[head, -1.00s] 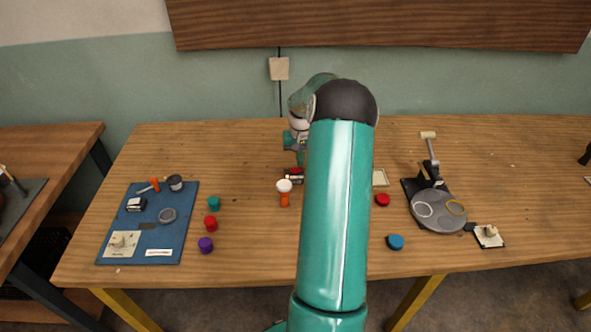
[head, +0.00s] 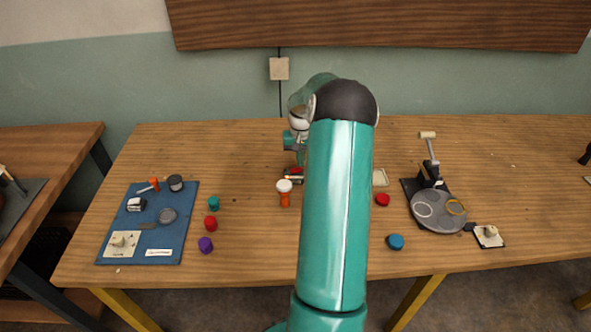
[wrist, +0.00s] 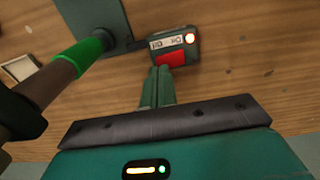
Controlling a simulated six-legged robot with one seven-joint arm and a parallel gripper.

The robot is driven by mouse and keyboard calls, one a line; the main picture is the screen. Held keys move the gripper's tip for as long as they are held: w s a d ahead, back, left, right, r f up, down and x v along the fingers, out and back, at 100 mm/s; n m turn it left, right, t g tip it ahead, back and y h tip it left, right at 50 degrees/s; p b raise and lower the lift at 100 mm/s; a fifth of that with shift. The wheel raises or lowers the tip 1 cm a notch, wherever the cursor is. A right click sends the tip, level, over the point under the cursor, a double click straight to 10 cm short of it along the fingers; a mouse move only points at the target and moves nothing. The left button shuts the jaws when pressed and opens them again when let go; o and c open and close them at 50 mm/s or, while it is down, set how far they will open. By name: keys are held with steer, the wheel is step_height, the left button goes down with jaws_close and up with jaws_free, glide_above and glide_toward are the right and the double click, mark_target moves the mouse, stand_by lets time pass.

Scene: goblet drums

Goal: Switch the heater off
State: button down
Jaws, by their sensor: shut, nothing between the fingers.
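A small dark switch box (wrist: 187,42) with a red rocker (wrist: 172,60), a pale label strip and a glowing round lamp (wrist: 190,38) lies on the table in the wrist view. A dark grey plate (wrist: 98,22) is joined to it at the left. In the head view the switch box (head: 292,177) is partly covered by my gripper (head: 297,164). My gripper (wrist: 161,70) is shut and empty, its fingertips at the near edge of the red rocker. I cannot tell whether they touch it.
A brown, green-banded object (wrist: 75,70) stands left of my fingers in the wrist view. An orange and white object (head: 285,192) stands near the switch box. A blue mat (head: 190,200) lies left, and a round grey stand (head: 438,212) with rings lies right.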

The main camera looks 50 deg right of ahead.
mark_target(300, 169)
steer(key=shift+f, duration=1.05)
stand_by(0.4)
steer(key=shift+r, duration=3.55)
